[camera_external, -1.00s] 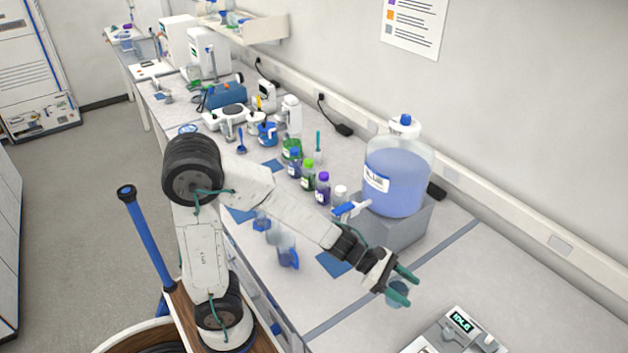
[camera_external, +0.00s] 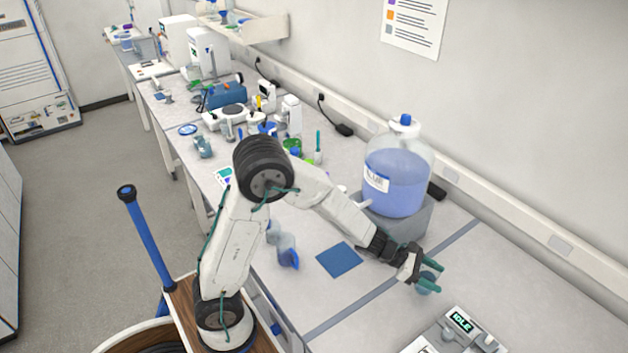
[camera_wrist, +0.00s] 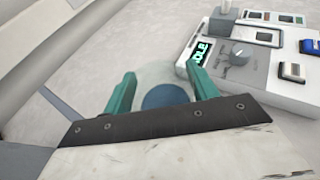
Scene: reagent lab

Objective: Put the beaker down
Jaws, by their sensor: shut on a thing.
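My gripper (camera_external: 432,274) is at the right of the bench in the external view, its green fingers closed around a small clear beaker (camera_external: 427,284) with blue contents. In the wrist view the beaker (camera_wrist: 166,96) sits between the two green fingers of my gripper (camera_wrist: 160,90), and its blue contents show near the dark palm. The fingers hide part of the beaker's sides. I cannot tell whether its base touches the bench (camera_external: 530,290).
A device with an "IDLE" display (camera_external: 462,322) stands close to the right of my gripper. A large blue carboy (camera_external: 395,180) on a grey block stands behind my arm. A blue mat (camera_external: 339,259) and a blue-tinted flask (camera_external: 286,251) are to the left. Bare bench lies right of the carboy.

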